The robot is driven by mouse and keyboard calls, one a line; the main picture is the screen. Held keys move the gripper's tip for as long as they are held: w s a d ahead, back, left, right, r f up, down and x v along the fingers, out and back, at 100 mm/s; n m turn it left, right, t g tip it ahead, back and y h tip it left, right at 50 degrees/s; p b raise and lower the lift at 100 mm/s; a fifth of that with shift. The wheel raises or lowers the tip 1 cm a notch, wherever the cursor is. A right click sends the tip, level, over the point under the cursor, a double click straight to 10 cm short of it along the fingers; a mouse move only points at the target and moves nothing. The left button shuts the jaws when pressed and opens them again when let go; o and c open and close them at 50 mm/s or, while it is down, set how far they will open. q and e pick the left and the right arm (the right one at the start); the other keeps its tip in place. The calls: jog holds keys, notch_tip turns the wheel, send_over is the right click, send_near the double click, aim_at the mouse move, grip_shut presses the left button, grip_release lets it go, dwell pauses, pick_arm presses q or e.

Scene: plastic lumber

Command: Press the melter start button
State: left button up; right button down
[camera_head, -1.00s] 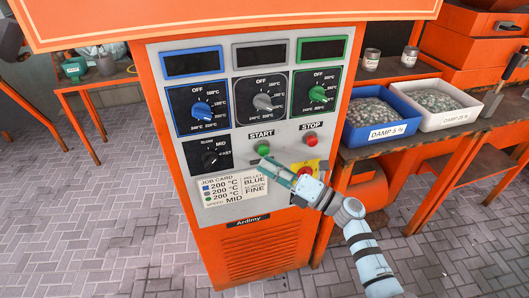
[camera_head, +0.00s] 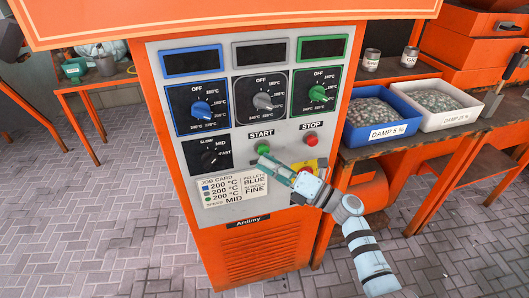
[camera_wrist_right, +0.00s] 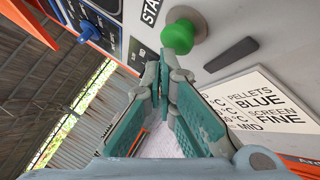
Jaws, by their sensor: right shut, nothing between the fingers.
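The green START button (camera_head: 263,148) sits on the grey front panel of the orange melter (camera_head: 165,135); the red STOP button (camera_head: 310,139) is to its right. My right gripper (camera_head: 263,160) has its teal fingers just below the START button in the head view. In the right wrist view the green button (camera_wrist_right: 178,37) stands out from the panel, just beyond and right of the gripper's closed fingertips (camera_wrist_right: 160,67). The fingers are shut and empty. A gap shows between tips and button in that view; the exact depth is hard to tell. My left gripper is not in view.
The panel also carries blue (camera_head: 201,108), grey (camera_head: 263,101) and green (camera_head: 317,93) temperature knobs, a black speed knob (camera_head: 210,156) and a job card (camera_head: 235,188). The displays above are dark. Pellet bins (camera_head: 376,134) stand on an orange bench at right.

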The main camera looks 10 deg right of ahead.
jog(key=shift+w+b, duration=0.35)
jog(key=shift+w, duration=0.15)
dwell(0.4)
jog(key=shift+s, duration=0.1)
jog(key=shift+s+p, duration=0.6)
jog(key=shift+s, duration=0.2)
jog(key=shift+s, duration=0.1)
jog(key=s+p, duration=0.1)
jog(key=s, duration=0.1)
jog(key=s+p, duration=0.1)
jog(key=s, duration=0.1)
jog(key=shift+s+d, duration=0.2)
jog(key=shift+s, duration=0.2)
dwell(0.5)
